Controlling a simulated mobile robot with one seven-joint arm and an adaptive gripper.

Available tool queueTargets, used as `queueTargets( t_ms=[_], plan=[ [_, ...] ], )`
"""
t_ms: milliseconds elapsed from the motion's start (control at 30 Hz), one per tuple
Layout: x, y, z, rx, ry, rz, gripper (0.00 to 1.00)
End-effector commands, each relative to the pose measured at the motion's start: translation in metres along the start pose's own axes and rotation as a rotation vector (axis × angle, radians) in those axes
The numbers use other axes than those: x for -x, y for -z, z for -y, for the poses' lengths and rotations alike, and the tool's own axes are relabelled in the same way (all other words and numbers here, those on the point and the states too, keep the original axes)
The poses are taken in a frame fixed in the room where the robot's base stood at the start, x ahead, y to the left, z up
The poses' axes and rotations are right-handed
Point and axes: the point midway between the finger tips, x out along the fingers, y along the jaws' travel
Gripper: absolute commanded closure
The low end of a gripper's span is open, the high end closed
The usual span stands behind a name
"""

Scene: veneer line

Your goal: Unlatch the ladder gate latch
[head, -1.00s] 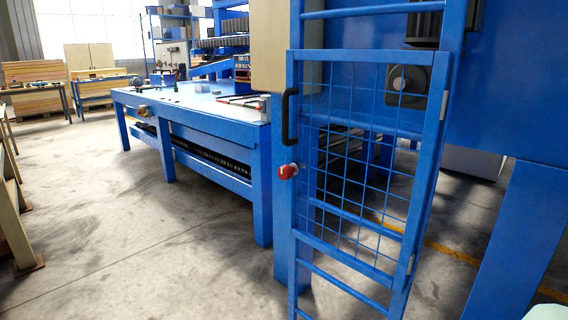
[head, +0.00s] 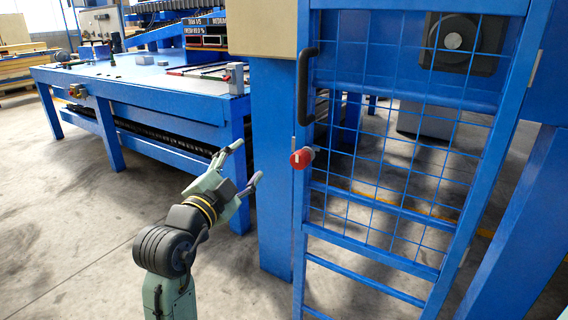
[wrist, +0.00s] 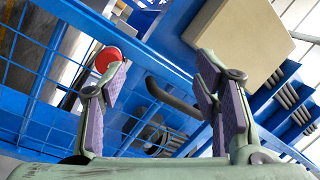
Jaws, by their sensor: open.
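The ladder gate (head: 385,150) is a blue frame with wire mesh, standing upright at the right of the head view. Its latch (head: 301,158) is a red round knob on the gate's left edge, below a black handle (head: 304,88). My gripper (head: 250,162) is open and empty, to the left of the latch and apart from it in the head view. In the wrist view the red latch (wrist: 107,59) shows beyond the left finger, which partly covers it. The black handle (wrist: 172,92) shows between the open fingers (wrist: 163,85).
A blue workbench (head: 185,93) with small items on it stands at the left. A blue post (head: 272,180) rises just left of the gate, with a beige box (head: 268,28) above. Concrete floor (head: 70,230) is clear at the lower left.

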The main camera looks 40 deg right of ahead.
Motion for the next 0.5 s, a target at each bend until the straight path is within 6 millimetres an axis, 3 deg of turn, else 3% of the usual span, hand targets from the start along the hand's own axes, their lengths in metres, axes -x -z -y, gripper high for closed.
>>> queueTargets(
  t_ms=[33, 167, 367, 500],
  plan=[
    [-0.01, 0.01, -0.025, -0.012, -0.068, -0.029, 0.44],
    [-0.022, 0.026, -0.061, -0.04, -0.174, -0.075, 0.44],
    [-0.043, 0.033, -0.071, -0.047, -0.197, -0.086, 0.44],
    [-0.069, 0.035, -0.075, -0.045, -0.197, -0.085, 0.44]
  ],
)
